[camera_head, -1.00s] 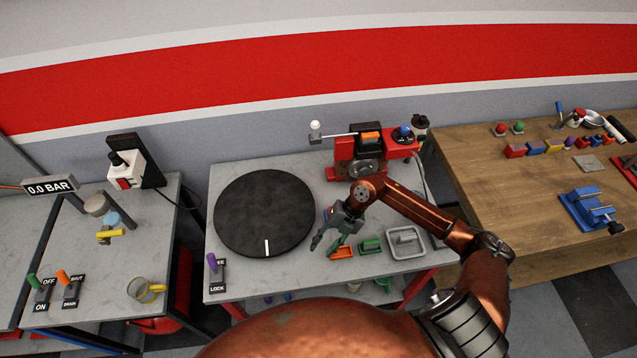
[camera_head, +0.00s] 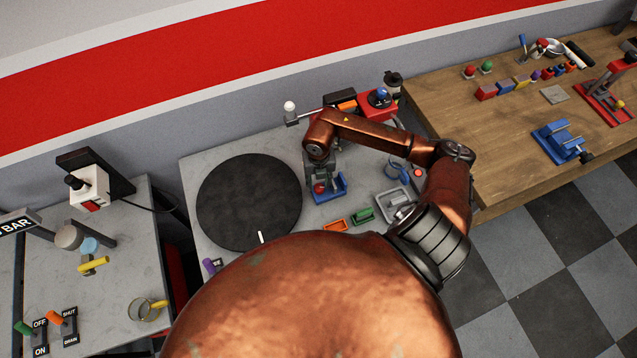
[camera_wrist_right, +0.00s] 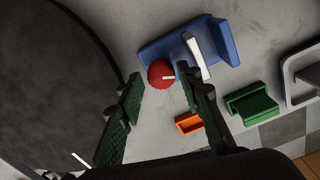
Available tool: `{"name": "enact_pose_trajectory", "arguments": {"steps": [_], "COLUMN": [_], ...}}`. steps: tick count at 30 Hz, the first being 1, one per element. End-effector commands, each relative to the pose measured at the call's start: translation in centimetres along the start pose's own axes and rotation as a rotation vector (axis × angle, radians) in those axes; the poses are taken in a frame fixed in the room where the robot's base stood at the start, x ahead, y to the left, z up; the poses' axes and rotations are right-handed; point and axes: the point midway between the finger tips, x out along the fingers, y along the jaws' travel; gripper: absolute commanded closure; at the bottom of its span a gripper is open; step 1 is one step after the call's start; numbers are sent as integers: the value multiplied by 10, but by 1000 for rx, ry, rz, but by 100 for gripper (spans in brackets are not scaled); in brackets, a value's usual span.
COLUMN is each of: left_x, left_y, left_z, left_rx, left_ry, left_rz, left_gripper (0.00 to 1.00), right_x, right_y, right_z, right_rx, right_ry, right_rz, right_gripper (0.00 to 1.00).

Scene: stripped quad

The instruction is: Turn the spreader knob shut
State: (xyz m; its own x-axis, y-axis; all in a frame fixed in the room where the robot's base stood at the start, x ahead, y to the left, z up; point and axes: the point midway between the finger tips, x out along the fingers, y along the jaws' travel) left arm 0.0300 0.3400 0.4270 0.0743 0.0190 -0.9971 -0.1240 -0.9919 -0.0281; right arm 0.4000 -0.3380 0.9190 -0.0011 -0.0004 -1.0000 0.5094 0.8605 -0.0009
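The red spreader knob (camera_head: 320,188) sits at the left front end of the blue spreader (camera_head: 341,184) on the grey table. In the right wrist view the red knob (camera_wrist_right: 160,75) has a white mark pointing right, and the blue spreader (camera_wrist_right: 165,47) has a pale upright plate. My right gripper (camera_head: 322,172) hangs over the spreader. In its wrist view the gripper (camera_wrist_right: 160,84) is open, with a green-padded finger on either side of the knob's line, apart from it. Whether the fingertips reach the knob's height is unclear. My left gripper is not in view.
A black turntable (camera_head: 247,203) lies left of the spreader. An orange block (camera_head: 334,225), a green block (camera_head: 363,215) and a grey tray (camera_head: 396,205) lie at the front right. A red machine (camera_head: 380,108) stands behind my right arm.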

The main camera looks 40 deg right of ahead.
Motion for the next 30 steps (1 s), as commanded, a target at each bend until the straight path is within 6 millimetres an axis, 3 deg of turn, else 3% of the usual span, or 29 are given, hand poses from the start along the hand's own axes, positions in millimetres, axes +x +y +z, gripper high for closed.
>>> {"name": "enact_pose_trajectory", "arguments": {"steps": [6,13,27,30], "left_x": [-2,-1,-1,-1], "left_y": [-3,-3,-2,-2], "left_z": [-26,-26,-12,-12], "left_rx": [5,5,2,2], "left_ry": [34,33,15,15], "left_rz": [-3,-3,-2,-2], "left_gripper": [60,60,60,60], "right_x": [14,15,14,14], "right_y": [-1,-1,0,0], "right_z": [-1,0,0,0], "right_rx": [1,0,1,-1], "right_ry": [0,0,0,0], "right_rz": [0,0,0,0], "right_gripper": [67,67,99,99]}}
